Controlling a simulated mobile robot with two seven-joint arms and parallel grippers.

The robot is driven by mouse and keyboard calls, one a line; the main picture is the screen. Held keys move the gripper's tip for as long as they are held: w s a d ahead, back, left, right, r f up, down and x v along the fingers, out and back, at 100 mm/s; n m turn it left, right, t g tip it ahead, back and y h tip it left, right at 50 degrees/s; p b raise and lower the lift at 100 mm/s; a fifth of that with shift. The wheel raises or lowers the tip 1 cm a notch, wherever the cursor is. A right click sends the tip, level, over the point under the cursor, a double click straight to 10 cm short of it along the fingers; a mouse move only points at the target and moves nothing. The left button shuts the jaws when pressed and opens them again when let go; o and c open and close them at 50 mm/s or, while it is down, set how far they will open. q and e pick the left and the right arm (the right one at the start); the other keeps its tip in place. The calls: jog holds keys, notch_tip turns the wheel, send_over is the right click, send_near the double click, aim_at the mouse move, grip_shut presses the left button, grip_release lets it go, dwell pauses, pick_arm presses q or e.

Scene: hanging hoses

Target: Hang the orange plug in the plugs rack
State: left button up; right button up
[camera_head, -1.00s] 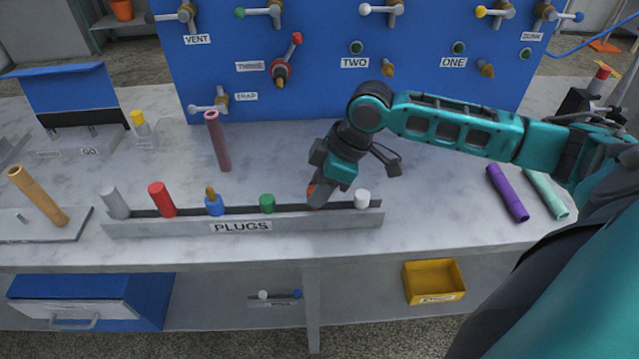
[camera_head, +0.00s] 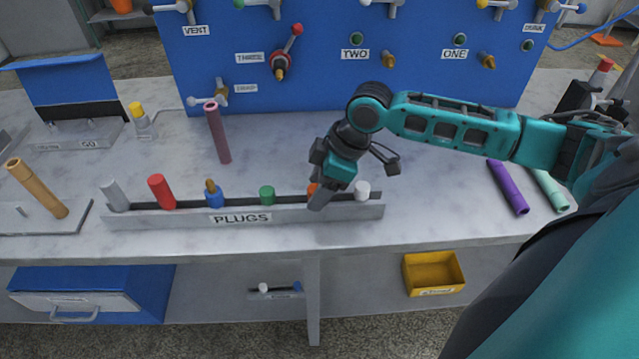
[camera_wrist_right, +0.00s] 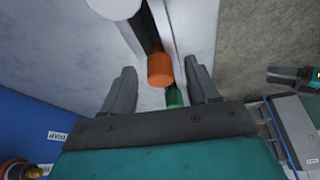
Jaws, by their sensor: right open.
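The orange plug (camera_head: 313,188) sits in the plugs rack (camera_head: 150,220), between the green plug (camera_head: 267,195) and the white plug (camera_head: 362,189). In the head view it is mostly hidden behind my right gripper (camera_head: 317,202). The right wrist view shows the orange plug (camera_wrist_right: 160,68) in the rack's slot. My right gripper (camera_wrist_right: 160,85) is open, with its fingers apart on either side of the slot and the plug between and slightly beyond them. I cannot tell whether either finger touches the plug.
The rack also holds a blue plug (camera_head: 214,194), a red plug (camera_head: 161,191) and a grey plug (camera_head: 115,195). A mauve cylinder (camera_head: 217,133) stands behind it. Purple (camera_head: 508,188) and mint (camera_head: 550,188) tubes lie at the right. A blue panel (camera_head: 320,80) rises behind.

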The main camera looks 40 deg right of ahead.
jog(key=v, duration=1.3)
jog(key=shift+f, duration=0.1)
dwell(0.3)
